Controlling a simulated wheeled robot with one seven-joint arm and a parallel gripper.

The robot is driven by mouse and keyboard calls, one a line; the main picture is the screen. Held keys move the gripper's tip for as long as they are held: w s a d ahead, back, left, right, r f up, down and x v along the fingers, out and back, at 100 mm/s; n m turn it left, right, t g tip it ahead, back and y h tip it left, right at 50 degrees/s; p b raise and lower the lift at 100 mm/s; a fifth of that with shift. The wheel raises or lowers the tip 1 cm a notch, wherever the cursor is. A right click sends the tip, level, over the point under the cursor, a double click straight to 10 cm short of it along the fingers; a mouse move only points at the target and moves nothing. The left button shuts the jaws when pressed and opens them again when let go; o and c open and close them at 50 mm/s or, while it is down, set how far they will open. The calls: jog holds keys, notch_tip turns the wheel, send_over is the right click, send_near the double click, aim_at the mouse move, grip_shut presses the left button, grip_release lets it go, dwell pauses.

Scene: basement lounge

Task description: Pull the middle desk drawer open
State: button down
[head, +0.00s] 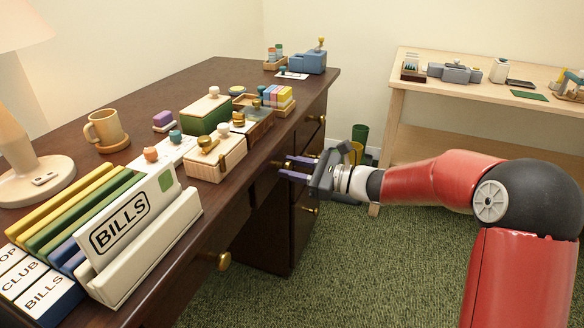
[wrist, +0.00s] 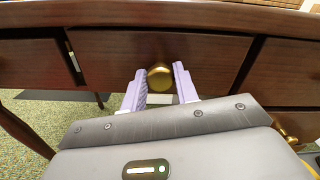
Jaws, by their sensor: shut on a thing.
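The dark wood desk (head: 140,91) runs along the left side in the head view. Its middle drawer (wrist: 115,55) shows as a dark brown front in the wrist view, with a round brass knob (wrist: 160,76). My gripper (head: 287,168) reaches in from the right, level with the drawer fronts below the desktop edge. In the wrist view my gripper (wrist: 160,84) has its two lilac fingers on either side of the brass knob, shut on it. The drawer front looks about flush with the desk; any small gap is hard to tell.
Another brass knob (head: 222,261) is on the near drawer, and one more (head: 310,210) is on the lower drawer at right. The desktop holds a file rack (head: 150,255), a mug (head: 104,129) and small boxes. Green carpet (head: 350,275) is clear below my arm.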

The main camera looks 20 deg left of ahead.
jog(key=s+d+p, duration=0.2)
jog(key=d+p, duration=0.2)
jog(key=d, duration=1.9)
jog(key=shift+d, duration=0.3)
jog(key=c, duration=1.1)
grip_release()
jog(key=shift+o, duration=0.2)
jog(key=d, duration=0.7)
jog(key=shift+s+d, duration=0.25)
jog(key=shift+d, duration=0.1)
